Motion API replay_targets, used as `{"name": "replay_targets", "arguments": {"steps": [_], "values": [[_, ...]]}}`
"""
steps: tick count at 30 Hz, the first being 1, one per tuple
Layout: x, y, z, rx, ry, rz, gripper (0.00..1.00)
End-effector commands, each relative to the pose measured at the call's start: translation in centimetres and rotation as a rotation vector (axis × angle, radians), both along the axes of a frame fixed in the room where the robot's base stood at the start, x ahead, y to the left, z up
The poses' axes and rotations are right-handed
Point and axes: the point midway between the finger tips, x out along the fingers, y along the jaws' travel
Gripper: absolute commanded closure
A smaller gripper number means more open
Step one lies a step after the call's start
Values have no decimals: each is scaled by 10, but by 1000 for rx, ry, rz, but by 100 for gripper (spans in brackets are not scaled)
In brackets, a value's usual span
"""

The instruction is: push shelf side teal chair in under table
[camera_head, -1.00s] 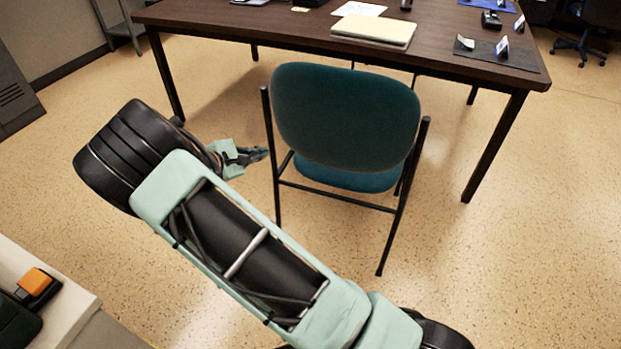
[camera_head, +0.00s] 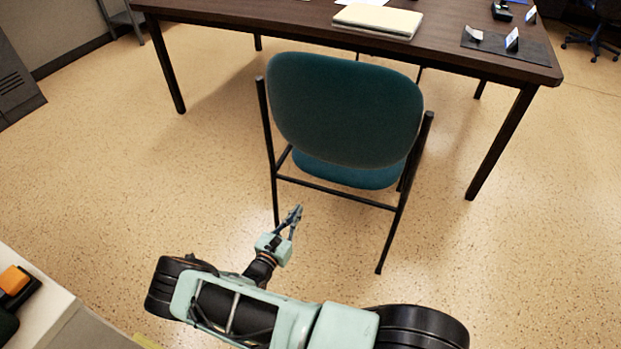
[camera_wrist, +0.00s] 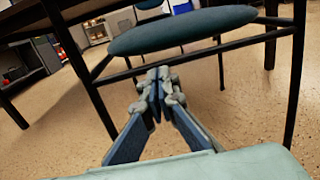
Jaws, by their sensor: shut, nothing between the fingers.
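The teal chair (camera_head: 345,110) stands upright with its back toward me, in front of the dark wooden table (camera_head: 300,22). Its seat (camera_head: 350,172) points toward the table, and its black legs stand on the floor this side of the table edge. In the wrist view the chair's seat (camera_wrist: 180,32) and black frame fill the upper part. My gripper (camera_head: 297,210) is shut and empty, low near the chair's left rear leg. In the wrist view its fingertips (camera_wrist: 158,78) point toward the space under the seat. I cannot tell whether they touch the frame.
A notebook (camera_head: 378,20) and small stands lie on the table. Table legs (camera_head: 165,65) stand left and right of the chair. A white-topped counter (camera_head: 40,310) with an orange object is at lower left. The floor left of the chair is clear.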

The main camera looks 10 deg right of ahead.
Motion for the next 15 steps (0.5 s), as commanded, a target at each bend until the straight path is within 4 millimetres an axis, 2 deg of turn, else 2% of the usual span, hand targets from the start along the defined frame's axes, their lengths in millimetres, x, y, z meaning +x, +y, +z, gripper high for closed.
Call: {"name": "replay_targets", "arguments": {"steps": [9, 15], "values": [[57, -44, -2, 2, -2, -4, 100], [84, -65, -3, 3, -1, -3, 100]]}}
